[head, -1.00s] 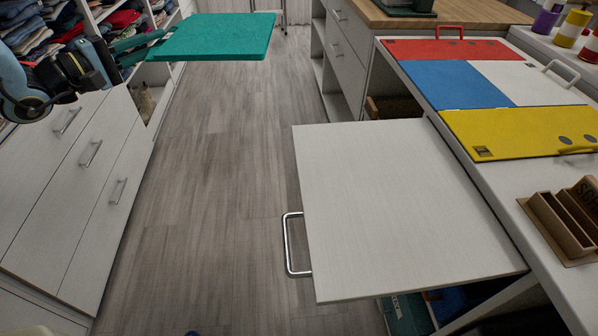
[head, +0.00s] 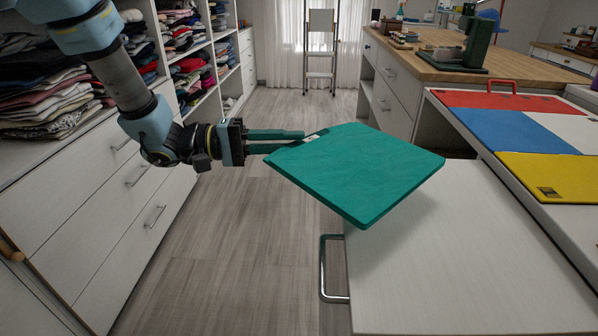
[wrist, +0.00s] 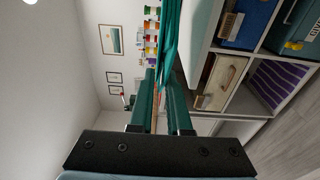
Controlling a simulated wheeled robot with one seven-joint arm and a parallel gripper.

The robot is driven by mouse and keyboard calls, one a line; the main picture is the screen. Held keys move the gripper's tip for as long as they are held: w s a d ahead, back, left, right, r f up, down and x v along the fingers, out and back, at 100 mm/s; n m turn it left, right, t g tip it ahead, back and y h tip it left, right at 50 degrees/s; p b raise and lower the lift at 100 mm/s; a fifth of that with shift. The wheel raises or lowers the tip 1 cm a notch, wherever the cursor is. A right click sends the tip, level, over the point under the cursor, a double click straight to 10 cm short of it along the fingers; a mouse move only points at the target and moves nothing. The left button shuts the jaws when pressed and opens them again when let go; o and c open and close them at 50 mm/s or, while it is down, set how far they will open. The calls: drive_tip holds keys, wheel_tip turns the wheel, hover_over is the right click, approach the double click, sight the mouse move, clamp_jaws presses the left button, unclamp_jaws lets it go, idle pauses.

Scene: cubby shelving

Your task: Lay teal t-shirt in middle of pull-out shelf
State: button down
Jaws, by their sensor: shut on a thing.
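In the wrist view the shirt (wrist: 171,45) shows edge-on between the two fingers (wrist: 160,100). The pull-out shelf (head: 480,260) is a white board with a metal handle (head: 325,270) on its left side. The shirt is in the air and overlaps the shelf's far left corner in the head view. Its height above the shelf is hard to tell.
Red (head: 500,101), blue (head: 520,128) and yellow (head: 560,175) panels lie on the counter right of the shelf. A wooden worktop (head: 450,66) stands behind. White drawers (head: 110,220) and clothes shelves line the left. The visible shelf surface is bare.

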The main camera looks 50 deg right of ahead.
drive_tip(key=shift+f, duration=2.95)
drive_tip(key=c, duration=0.9)
unclamp_jaws()
drive_tip(key=shift+o, duration=0.2)
